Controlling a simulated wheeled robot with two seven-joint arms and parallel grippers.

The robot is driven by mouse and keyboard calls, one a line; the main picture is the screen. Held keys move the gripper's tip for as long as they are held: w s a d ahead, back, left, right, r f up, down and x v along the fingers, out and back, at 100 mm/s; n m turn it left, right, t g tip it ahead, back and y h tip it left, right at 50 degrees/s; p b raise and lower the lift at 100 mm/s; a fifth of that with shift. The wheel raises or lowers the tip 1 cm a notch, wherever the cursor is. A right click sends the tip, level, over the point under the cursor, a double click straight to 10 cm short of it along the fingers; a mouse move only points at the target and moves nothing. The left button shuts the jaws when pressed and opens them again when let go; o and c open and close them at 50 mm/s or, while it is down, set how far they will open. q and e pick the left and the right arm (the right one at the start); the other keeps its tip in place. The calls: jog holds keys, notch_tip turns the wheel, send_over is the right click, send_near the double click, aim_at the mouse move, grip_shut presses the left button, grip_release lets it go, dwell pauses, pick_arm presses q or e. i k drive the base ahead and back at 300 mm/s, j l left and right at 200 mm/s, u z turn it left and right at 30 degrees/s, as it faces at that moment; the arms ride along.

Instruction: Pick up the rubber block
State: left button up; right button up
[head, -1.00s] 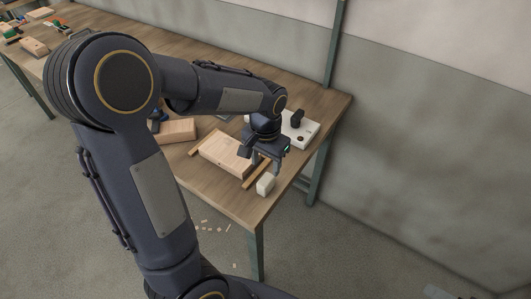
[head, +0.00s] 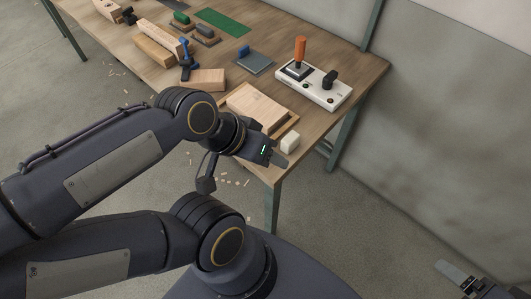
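A small off-white block (head: 290,144), which I take to be the rubber block, stands near the front right corner of the wooden workbench (head: 345,62). My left gripper (head: 276,159) is in front of the block, just lower left of it in the picture, by the bench's front edge. It appears apart from the block. One fingertip shows; I cannot tell how wide the fingers stand. My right gripper (head: 458,276) is only partly in view at the bottom right, away from the bench, and its opening cannot be judged.
A wooden board on strips (head: 257,105) lies beside the block. Behind are a white fixture (head: 318,88) with an orange-handled tool (head: 299,52) and black knob, and a grey-blue plate (head: 255,62). More wood pieces lie to the left. Floor right of the bench is clear.

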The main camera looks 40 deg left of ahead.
aim_at(290, 142)
jog(key=i+l+u, duration=0.1)
jog(key=u, duration=0.25)
jog(key=i+l+u, duration=0.2)
jog(key=u, duration=0.2)
jog(key=i+l+u, duration=0.1)
jog(key=u, duration=0.25)
jog(key=l, duration=0.1)
